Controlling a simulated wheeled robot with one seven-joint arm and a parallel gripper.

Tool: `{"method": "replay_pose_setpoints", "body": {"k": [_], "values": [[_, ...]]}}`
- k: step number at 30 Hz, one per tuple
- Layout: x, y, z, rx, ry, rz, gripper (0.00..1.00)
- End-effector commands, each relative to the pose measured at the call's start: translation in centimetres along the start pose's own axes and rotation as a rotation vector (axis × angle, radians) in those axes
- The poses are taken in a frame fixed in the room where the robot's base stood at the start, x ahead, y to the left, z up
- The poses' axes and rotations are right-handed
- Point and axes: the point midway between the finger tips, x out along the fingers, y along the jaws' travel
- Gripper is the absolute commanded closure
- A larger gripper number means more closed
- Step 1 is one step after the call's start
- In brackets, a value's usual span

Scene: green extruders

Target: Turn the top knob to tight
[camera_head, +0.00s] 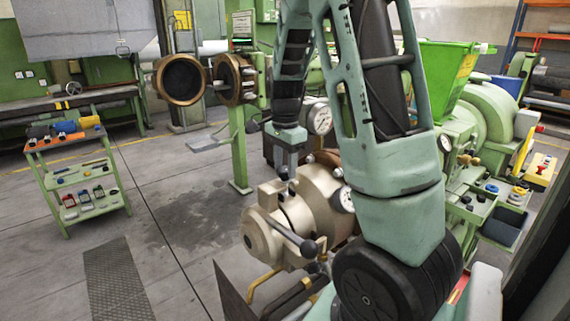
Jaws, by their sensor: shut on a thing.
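My gripper (287,175) points down over the top of the beige metal extruder head (318,200). Its fingers are shut on a small dark part at the top of the head, which I take to be the top knob. The fingers hide most of this knob, so I cannot tell how far it is turned. A lever (285,232) with a black ball end (308,247) sticks out from the front of the head, below and apart from my gripper.
A green post (238,145) with an open round die (182,79) stands behind to the left. A tool cart (88,172) is at far left. The floor between is clear.

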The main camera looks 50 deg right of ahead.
Motion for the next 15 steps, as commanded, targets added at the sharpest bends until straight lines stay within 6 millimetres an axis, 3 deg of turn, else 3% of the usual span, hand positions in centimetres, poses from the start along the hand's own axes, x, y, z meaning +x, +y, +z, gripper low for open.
{"method": "replay_pose_setpoints", "body": {"k": [3,4,6,15], "values": [[-0.16,-0.11,-0.09,0.003,0.001,-0.005,0.82],[-0.16,-0.11,-0.09,0.003,0.001,-0.005,0.53],[-0.14,-0.1,-0.09,0.002,0.001,-0.004,0.37],[-0.16,-0.05,-0.03,0.001,0.0,-0.002,0.37]]}}
